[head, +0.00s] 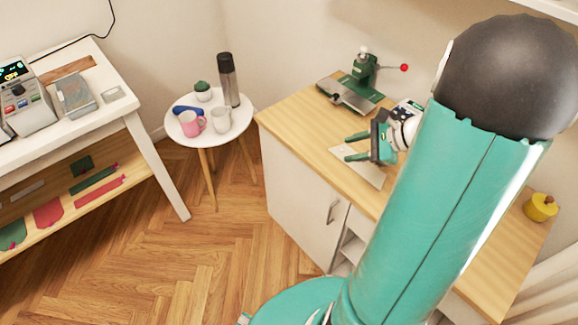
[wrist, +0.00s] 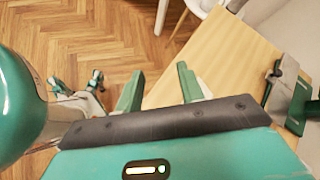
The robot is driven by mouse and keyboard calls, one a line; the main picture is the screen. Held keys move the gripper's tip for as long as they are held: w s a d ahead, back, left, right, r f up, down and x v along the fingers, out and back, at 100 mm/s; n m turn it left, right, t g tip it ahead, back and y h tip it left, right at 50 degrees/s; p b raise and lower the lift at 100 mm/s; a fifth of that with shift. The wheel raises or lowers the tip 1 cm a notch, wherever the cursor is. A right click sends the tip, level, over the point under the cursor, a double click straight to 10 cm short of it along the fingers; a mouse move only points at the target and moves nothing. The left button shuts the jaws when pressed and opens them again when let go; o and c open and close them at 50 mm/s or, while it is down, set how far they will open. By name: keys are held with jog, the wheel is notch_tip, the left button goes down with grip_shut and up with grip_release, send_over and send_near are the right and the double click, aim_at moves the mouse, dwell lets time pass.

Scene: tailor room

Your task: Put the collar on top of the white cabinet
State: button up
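The white cabinet (head: 295,182) has a light wooden top and stands in the middle right of the head view. Its top also shows in the wrist view (wrist: 238,58). A flat whitish piece (head: 368,173), which looks like the collar, lies on this top beneath my gripper (head: 353,147). A small pale bit of it shows beside the right finger in the wrist view (wrist: 205,88). My gripper is open, with nothing visible between its fingers (wrist: 160,78). It is above the cabinet top near the front edge; my arm hides part of the cabinet.
A green press (head: 362,72) with a red-knobbed lever stands at the cabinet's far end. A yellow pot-like object (head: 541,207) is at the near end. A round white table (head: 179,134) holds mugs and a flask. A long worktable (head: 85,122) stands left. The wooden floor between is clear.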

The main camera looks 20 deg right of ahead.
jog(key=s+a+r+n+h, duration=0.2)
jog(key=s+a+r+n, duration=0.1)
jog(key=a+n, duration=0.4)
jog(key=s+a+r+n+g+h, duration=0.1)
jog(key=s+a+r+n+h, duration=0.1)
jog(key=a+r+n, duration=0.4)
jog(key=s+a+r+n+h, duration=0.3)
jog(key=s+a+r+n, duration=0.1)
jog(key=a+n, duration=0.5)
jog(key=shift+s+a+r+g, duration=0.15)
jog(key=shift+a+r+g, duration=0.25)
jog(key=shift+r, duration=0.05)
jog(key=shift+c, duration=0.2)
